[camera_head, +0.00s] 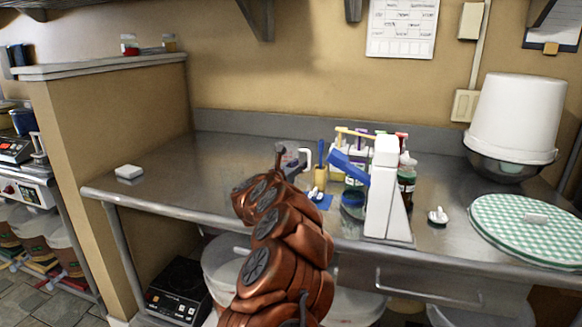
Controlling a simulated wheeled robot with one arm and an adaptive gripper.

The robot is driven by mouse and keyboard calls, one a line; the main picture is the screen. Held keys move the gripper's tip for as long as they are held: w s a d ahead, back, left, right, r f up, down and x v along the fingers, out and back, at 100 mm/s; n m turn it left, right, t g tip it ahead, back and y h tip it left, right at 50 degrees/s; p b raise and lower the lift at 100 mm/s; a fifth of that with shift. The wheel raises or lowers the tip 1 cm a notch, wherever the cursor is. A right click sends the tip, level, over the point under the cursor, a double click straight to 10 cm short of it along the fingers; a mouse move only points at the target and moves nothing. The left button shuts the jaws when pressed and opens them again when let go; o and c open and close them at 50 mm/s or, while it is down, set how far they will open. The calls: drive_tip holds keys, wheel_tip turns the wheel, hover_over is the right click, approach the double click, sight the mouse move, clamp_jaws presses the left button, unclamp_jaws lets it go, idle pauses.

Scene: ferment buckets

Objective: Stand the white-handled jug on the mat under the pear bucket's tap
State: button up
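My arm rises from the bottom centre and its end reaches over the steel table. No bucket can be made out as the pear one, and no tap is clearly visible.
A white stand (386,195) with a blue part and several bottles crowd the middle of the steel table (220,160). A white bucket (518,110) sits upside down in a metal bowl at right, behind a green checked cloth (538,228). The table's left side is mostly clear.

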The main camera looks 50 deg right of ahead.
sight(309, 167)
drive_tip(key=shift+w+d, duration=0.25)
drive_tip(key=shift+d, duration=0.75)
drive_tip(key=shift+s+d+p, duration=0.15)
drive_tip(key=shift+d+p, duration=0.4)
drive_tip(key=shift+d, duration=0.6)
drive_tip(key=shift+w+d+f+p, duration=0.1)
drive_tip(key=shift+d+p, duration=0.1)
drive_tip(key=shift+d, duration=0.55)
drive_tip(key=shift+w+d+f+p, duration=0.1)
drive_tip(key=shift+d+p, duration=0.1)
drive_tip(key=shift+d, duration=0.55)
clamp_jaws()
